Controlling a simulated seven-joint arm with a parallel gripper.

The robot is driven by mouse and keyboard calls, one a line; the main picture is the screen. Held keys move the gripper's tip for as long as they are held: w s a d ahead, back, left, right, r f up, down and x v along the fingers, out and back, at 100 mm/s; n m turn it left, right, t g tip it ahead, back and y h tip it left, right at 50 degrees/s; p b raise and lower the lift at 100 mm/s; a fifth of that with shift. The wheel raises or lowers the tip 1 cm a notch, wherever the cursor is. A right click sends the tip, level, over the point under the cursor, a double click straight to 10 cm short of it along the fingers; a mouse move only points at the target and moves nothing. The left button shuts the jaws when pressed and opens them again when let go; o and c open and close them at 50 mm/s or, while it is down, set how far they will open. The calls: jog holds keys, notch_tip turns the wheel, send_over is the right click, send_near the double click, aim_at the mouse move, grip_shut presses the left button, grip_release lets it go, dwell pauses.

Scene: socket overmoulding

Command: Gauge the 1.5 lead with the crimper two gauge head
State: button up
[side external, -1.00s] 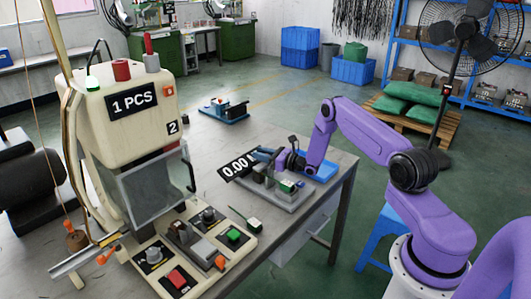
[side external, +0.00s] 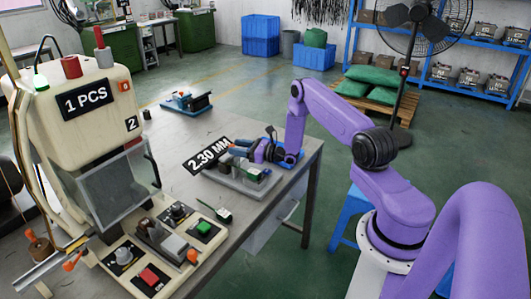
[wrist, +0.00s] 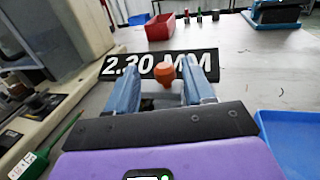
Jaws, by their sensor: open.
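The crimper (side external: 85,105) at the left reads "1 PCS" and carries a "2". The gauge head (side external: 240,182) is a grey fixture on the bench, with a black display (side external: 207,156) reading 2.30 MM; the display also shows in the wrist view (wrist: 120,66). My gripper (side external: 240,148) is over the gauge head. In the wrist view its blue fingers (wrist: 162,80) are open, with an orange knob (wrist: 163,73) between them; contact cannot be told. A green lead-like piece with a white tag (wrist: 22,165) lies at lower left; its writing is too small to read.
A blue tray (wrist: 290,138) is at right in the wrist view. A red bin (wrist: 160,27) and small upright items stand farther back. A blue device (side external: 187,102) sits at the far bench end. The crimper's control panel (side external: 165,240) is left of the gauge.

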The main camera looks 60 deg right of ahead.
jog(key=v, duration=1.2)
